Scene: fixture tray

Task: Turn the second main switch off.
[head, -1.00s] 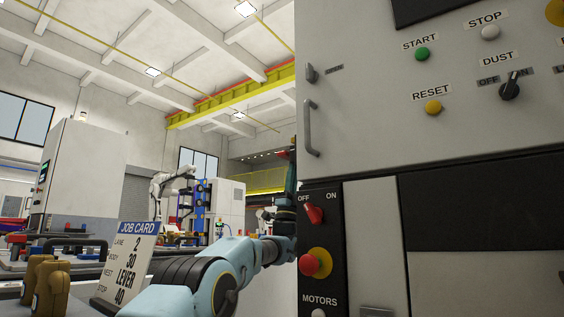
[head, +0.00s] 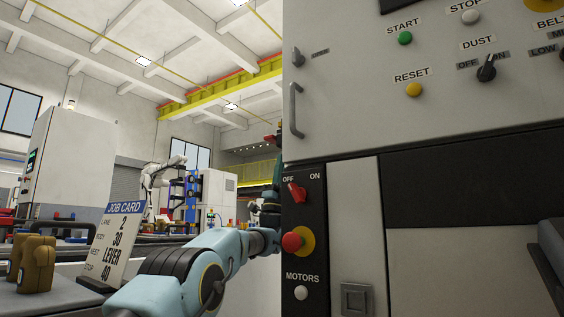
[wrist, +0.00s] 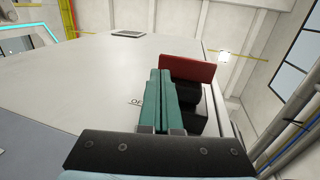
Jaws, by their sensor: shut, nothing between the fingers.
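A red rotary switch (head: 296,192) sits on the black strip at the cabinet's left edge, under OFF and ON labels. Its knob leans up and left, toward OFF. My gripper (wrist: 160,74) shows its two green fingers pressed together, with nothing between them. Close beside them in the wrist view is a red plate (wrist: 187,68) on a dark block (wrist: 185,92); a partly covered label reading "OF" lies left of the fingers. In the head view my gripper (head: 277,170) is at the cabinet's left side, partly hidden by its edge, below a small red part (head: 271,138). I cannot tell whether the fingers touch the plate.
A red stop button (head: 292,242) on yellow and a white MOTORS button (head: 301,293) sit below the rotary switch. A grey door handle (head: 296,110) projects above. A job card (head: 113,240) and brown parts (head: 37,262) stand at the lower left.

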